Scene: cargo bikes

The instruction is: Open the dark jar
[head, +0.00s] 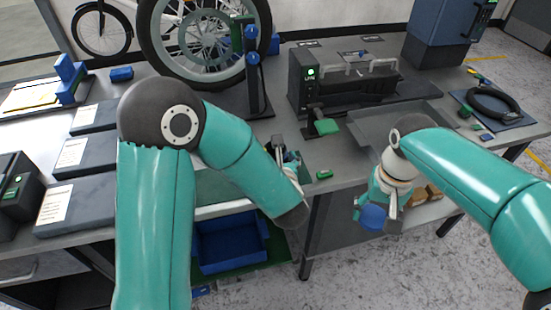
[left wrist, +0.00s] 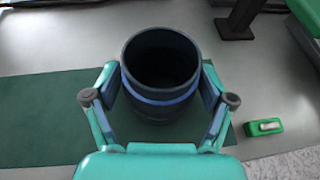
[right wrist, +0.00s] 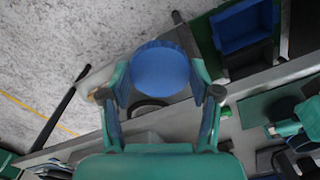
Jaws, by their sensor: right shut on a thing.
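The dark jar (left wrist: 160,72) stands upright on a dark green mat in the left wrist view. Its top is uncovered and I see into its dark inside; a blue band runs around it. My left gripper (left wrist: 160,95) has a finger on each side of the jar, both appearing to touch it. In the head view my left arm hides most of the jar. My right gripper (head: 378,208) is shut on a round blue lid (right wrist: 160,72), held away from the jar, beyond the bench's front edge. The lid also shows in the head view (head: 373,217).
A small green block (head: 324,174) lies on the bench beside my left gripper. A black machine (head: 305,85) with a green-ended lever stands behind, near a grey tray (head: 370,122). A blue bin (head: 228,242) sits below the bench. A bike wheel (head: 205,40) stands at the back.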

